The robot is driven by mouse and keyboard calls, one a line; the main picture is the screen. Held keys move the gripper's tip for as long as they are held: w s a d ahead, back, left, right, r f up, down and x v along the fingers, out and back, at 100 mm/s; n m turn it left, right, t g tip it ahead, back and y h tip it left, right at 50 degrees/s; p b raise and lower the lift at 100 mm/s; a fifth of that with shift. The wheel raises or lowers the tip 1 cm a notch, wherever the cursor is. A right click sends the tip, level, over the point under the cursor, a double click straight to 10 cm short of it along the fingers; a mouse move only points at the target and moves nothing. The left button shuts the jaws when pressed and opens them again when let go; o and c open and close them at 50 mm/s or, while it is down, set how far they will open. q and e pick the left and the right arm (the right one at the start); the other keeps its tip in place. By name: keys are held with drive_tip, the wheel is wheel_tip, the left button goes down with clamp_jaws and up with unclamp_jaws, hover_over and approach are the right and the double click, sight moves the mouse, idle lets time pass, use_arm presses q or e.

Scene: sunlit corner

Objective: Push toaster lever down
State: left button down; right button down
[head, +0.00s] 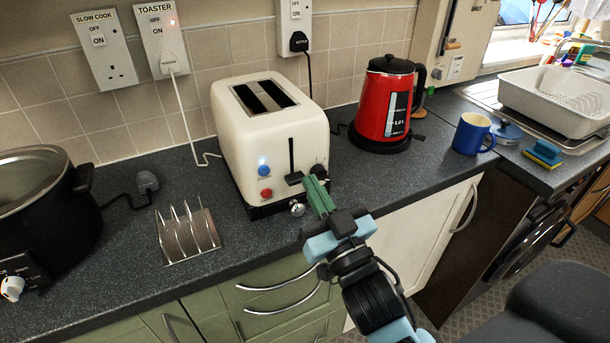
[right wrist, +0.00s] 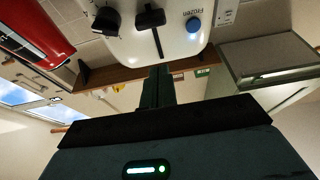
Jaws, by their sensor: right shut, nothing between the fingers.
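The cream toaster (head: 262,140) stands on the counter with two empty slots on top. Its dark lever (head: 293,179) is at the low end of the vertical slot on its front. In the right wrist view, which looks upside down, the lever (right wrist: 151,18) is at the slot end away from my fingers. My right gripper (head: 316,188) is shut and empty, its green fingers just right of the lever in the head view. The right wrist view shows the fingertips (right wrist: 157,72) apart from the lever in the picture; contact cannot be told. My left gripper is out of view.
A metal toast rack (head: 188,236) and a black slow cooker (head: 40,215) are to the left. A red kettle (head: 386,105) stands right of the toaster, with a blue mug (head: 472,133) further right. The counter directly before the toaster is narrow.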

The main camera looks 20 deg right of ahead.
use_arm(q)
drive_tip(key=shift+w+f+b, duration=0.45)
drive_tip(key=shift+b, duration=0.05)
use_arm(e)
drive_tip(key=shift+v, duration=2.5)
drive_tip(key=shift+r, duration=0.1)
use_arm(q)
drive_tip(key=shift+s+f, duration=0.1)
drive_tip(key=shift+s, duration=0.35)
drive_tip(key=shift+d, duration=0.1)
